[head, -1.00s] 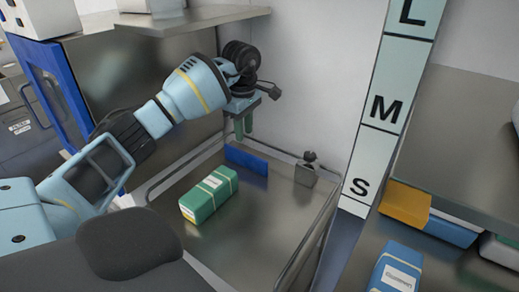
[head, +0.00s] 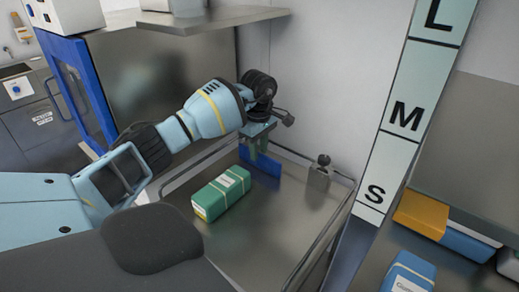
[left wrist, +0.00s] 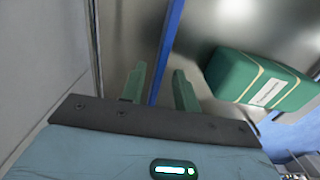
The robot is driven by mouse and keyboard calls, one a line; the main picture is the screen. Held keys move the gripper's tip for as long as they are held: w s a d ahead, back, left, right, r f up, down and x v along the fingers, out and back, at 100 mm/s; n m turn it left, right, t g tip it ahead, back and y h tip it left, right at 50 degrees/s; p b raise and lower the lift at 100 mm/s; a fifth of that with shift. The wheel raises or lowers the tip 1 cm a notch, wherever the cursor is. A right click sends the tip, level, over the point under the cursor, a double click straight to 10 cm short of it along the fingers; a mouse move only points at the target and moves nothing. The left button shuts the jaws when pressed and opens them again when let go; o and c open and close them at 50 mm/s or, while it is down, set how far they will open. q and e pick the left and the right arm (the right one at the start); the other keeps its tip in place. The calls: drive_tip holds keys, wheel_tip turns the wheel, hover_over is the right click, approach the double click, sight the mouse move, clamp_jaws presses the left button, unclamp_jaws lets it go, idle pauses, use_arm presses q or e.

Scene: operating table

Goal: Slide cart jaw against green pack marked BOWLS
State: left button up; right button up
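The green pack (head: 221,193), with pale bands and a white label, lies on the steel cart top (head: 265,225). Its label is too small to read; the pack also shows in the left wrist view (left wrist: 258,82). An upright blue plate, which looks like the cart jaw (head: 264,168), stands behind the pack, apart from it. My left gripper (head: 261,143) points down over the plate's top edge. In the left wrist view its green fingers (left wrist: 160,88) stand apart with the blue plate (left wrist: 167,50) between them, nearer the left finger. My right gripper is not in view.
A metal block with a dark knob (head: 320,173) stands at the cart's back right. A rail (head: 325,232) edges the cart. A letter strip (head: 388,140) and a shelf with orange (head: 421,214) and blue packs (head: 408,274) are at right. The cart's middle is bare.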

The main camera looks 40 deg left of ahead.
use_arm(q)
drive_tip(key=shift+f, duration=0.25)
clamp_jaws()
